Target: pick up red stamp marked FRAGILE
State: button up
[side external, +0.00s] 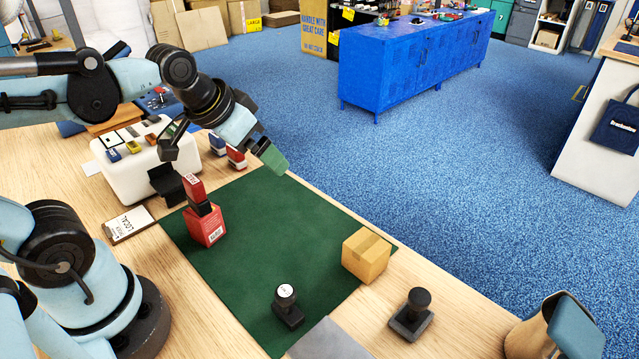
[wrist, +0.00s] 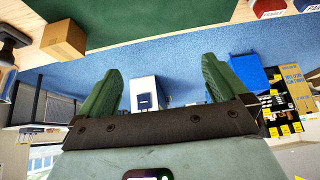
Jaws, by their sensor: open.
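A red stamp (side external: 236,156) stands at the far edge of the green mat, beside a blue stamp (side external: 218,143). In the wrist view a red stamp (wrist: 268,5) is cut off by the top edge, and its small white label appears to read FRAGILE. My gripper (side external: 272,158) is open and empty, above the mat's far edge and to the right of the red stamp in the side view. Its green fingers show apart in the wrist view (wrist: 160,86), with nothing between them.
A cardboard box (side external: 366,255) and black stamps (side external: 288,307) (side external: 411,315) are nearer. A white organizer (side external: 145,160) stands left. The mat's middle is clear.

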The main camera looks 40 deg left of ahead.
jog(key=shift+s+d+f+t, duration=0.3)
jog(key=shift+s+d+f, duration=0.4)
jog(key=shift+f, duration=0.25)
jog(key=shift+c, duration=0.6)
jog(key=shift+d+f, duration=0.1)
jog(key=shift+f, duration=0.05)
jog(key=shift+c, duration=1.3)
jog(key=c, duration=0.4)
